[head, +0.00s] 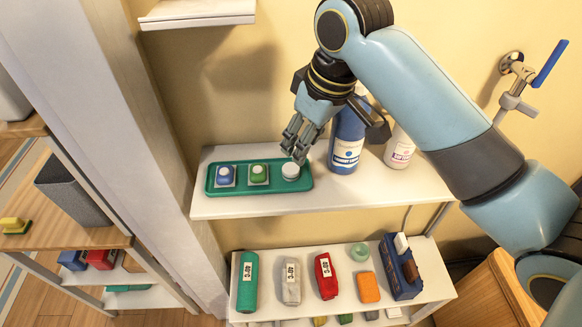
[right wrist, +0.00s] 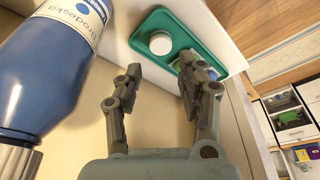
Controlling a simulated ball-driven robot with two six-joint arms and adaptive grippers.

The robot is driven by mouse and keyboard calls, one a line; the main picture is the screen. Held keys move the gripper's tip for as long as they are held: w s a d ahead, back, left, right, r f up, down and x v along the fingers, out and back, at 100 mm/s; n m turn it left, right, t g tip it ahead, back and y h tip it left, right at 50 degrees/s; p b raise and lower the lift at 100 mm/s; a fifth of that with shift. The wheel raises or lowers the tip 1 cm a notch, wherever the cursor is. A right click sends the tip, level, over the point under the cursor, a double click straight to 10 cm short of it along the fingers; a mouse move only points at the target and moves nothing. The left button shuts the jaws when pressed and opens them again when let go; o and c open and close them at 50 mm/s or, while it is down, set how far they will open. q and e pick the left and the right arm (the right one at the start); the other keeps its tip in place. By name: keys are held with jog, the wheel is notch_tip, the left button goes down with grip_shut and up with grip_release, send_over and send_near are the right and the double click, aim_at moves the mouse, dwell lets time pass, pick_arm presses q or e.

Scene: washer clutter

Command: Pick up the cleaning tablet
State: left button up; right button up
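The white round tablet (head: 290,171) sits at the right end of a green tray (head: 222,190) on the upper shelf. My right gripper (head: 299,150) is just above it, pointing down. In the right wrist view the gripper (right wrist: 159,66) is open and empty, with the white tablet (right wrist: 160,43) beyond and between its fingertips, apart from both. A green piece (head: 258,174) and a blue piece (head: 226,174) on pale square bases lie to its left on the tray. One finger partly hides these pieces in the right wrist view. My left gripper is not in view.
A blue bottle (head: 348,138) stands close to the right of the tray, with a white bottle (head: 399,148) beyond it. The lower shelf holds a green pack (head: 248,282), a red pack (head: 326,276) and other items. The upper shelf's front strip (head: 260,207) is clear.

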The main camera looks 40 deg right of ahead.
aim_at(289, 174)
jog(key=x, duration=0.3)
jog(key=shift+f, duration=0.2)
jog(key=x, duration=0.1)
jog(key=p+x, duration=0.1)
jog(key=x, duration=0.3)
jog(key=shift+w+a, duration=0.1)
jog(key=shift+w, duration=0.25)
jog(key=c, duration=0.6)
